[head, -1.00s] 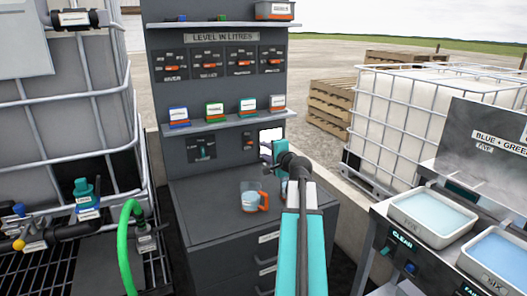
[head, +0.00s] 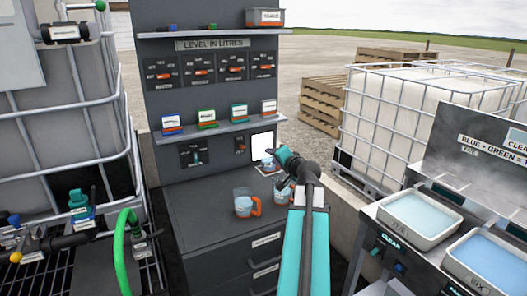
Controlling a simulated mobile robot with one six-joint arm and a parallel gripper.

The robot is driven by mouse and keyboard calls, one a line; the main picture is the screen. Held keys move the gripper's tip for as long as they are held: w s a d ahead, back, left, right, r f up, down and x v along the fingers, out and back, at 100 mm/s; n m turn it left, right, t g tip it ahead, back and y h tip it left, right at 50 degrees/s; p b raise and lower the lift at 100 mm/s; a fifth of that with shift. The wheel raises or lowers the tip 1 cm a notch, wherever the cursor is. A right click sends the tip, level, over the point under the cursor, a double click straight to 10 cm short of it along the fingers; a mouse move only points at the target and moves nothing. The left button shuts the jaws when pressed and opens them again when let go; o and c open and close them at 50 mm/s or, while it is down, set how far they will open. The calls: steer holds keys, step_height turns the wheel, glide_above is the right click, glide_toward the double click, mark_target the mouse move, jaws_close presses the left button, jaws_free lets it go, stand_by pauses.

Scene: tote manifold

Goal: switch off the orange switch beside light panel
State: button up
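The light panel (head: 263,146) is a bright white square on the grey cabinet's back wall, below the lower shelf. Just left of it is a small dark plate with the orange switch (head: 240,146); it is too small to tell its position. My gripper (head: 270,161) is in front of the lower part of the light panel, right of and slightly below the switch. It appears apart from the switch. My wrist hides most of the gripper, so I cannot tell whether it is open or shut.
A jug with an orange handle (head: 243,203) stands on the cabinet top, with another vessel (head: 282,192) partly behind my arm. A teal switch (head: 195,156) is further left. The lower shelf (head: 225,128) with small labelled boxes overhangs the switch. Trays (head: 420,217) stand at right.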

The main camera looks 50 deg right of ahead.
steer(key=s+d+r+n+g+p, duration=0.1)
steer(key=s+r+n+g+p, duration=0.1)
steer(key=s+n+p, duration=0.6)
steer(key=s+n, duration=0.2)
steer(key=s, duration=0.3)
steer(key=shift+s+d+r+n+h, duration=0.25)
steer(key=shift+d+r+n+h, duration=0.05)
steer(key=shift+n+h, duration=0.1)
